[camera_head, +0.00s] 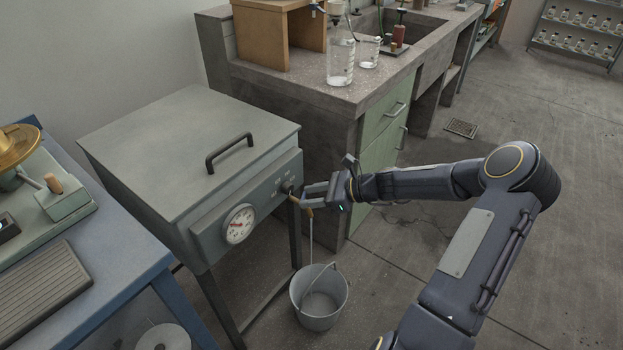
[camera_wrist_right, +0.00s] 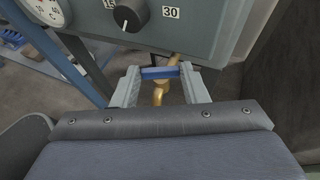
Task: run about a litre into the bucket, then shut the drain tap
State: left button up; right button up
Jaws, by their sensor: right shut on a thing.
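A grey bath cabinet (camera_head: 195,150) has a drain tap (camera_head: 309,213) with a brass spout at its front right. My right gripper (camera_head: 308,196) is at the tap. In the right wrist view the gripper (camera_wrist_right: 160,73) is shut on the tap's blue lever (camera_wrist_right: 153,73), which lies crosswise between the fingertips; the brass spout (camera_wrist_right: 158,96) shows below it. A thin pale stream (camera_head: 310,240) runs straight down from the spout to the grey bucket (camera_head: 322,319) on the floor. The water level inside cannot be made out. My left gripper is out of view.
A round dial (camera_head: 238,224) and a black knob (camera_wrist_right: 129,14) are on the cabinet front. A stone bench (camera_head: 300,88) with glass bottles (camera_head: 340,62) stands behind. A blue table (camera_head: 125,285) is at the left. The floor right of the bucket is clear beneath my arm.

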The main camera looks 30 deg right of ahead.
jog(key=n+g+y, duration=0.1)
jog(key=n+g+y+p, duration=0.1)
jog(key=n+g, duration=0.1)
jog(key=w+n+g+p, duration=0.1)
jog(key=shift+d+n+g+y, duration=0.25)
jog(key=shift+n+g+y, duration=0.05)
jog(key=shift+y, duration=0.1)
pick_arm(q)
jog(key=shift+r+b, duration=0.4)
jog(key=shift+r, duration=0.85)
pick_arm(e)
jog(key=shift+w+d+n+g+y, duration=0.1)
jog(key=shift+w+n+g+y, duration=0.1)
jog(key=shift+n+g, duration=0.95)
jog(key=shift+w+n+g+y, duration=0.2)
jog(key=shift+n+g, duration=0.75)
jog(key=shift+g, duration=0.6)
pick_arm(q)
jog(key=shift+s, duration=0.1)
pick_arm(e)
jog(key=o, duration=1)
jog(key=shift+r, duration=0.1)
